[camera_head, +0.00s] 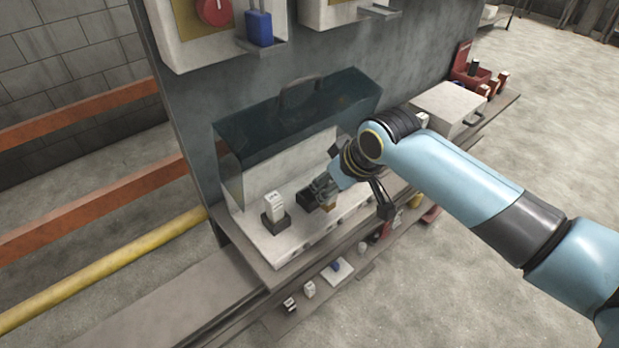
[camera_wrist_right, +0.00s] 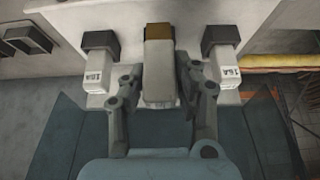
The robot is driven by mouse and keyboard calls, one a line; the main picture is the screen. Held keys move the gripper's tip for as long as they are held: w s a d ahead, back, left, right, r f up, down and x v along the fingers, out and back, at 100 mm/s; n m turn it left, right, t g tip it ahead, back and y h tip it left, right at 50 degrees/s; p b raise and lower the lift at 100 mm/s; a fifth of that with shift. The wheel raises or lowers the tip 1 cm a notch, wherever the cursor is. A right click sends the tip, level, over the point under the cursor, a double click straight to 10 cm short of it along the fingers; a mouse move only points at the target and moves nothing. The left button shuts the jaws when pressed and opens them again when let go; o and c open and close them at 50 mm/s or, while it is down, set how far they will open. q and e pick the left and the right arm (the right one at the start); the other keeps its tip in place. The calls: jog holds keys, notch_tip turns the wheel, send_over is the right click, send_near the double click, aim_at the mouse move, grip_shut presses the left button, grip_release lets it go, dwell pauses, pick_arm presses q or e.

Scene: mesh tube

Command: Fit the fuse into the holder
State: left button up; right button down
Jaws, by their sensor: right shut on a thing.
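The fuse in my right gripper (camera_head: 325,188) is a pale block with a brown end (camera_wrist_right: 159,31). The gripper's two fingers are shut on its body (camera_wrist_right: 160,78); the brown end points out beyond the fingertips. In the head view that end (camera_head: 328,206) shows low, beside a black holder (camera_head: 306,198) on the pale panel. I cannot tell whether they touch. In the right wrist view, white fuses marked 16A sit in black holders to the left (camera_wrist_right: 95,72) and right (camera_wrist_right: 227,72) of the held fuse. Anything directly behind it is hidden. My left gripper is not in view.
A dark see-through cover (camera_head: 300,105) stands raised behind the panel (camera_head: 290,240). A seated white fuse (camera_head: 274,203) stands to the left of my gripper. A lower shelf holds small parts, including a white plate (camera_head: 338,271). A pale box (camera_head: 447,105) stands farther right.

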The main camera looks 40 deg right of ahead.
jog(key=w+f, duration=0.1)
jog(key=w, duration=0.1)
jog(key=w+f, duration=0.1)
jog(key=w, duration=0.1)
jog(key=w+f, duration=0.1)
jog(key=w, duration=0.1)
jog(key=shift+a+f+p, duration=0.2)
jog(key=shift+p, duration=0.1)
jog(key=shift+f, duration=0.2)
jog(key=c, duration=1)
grip_release()
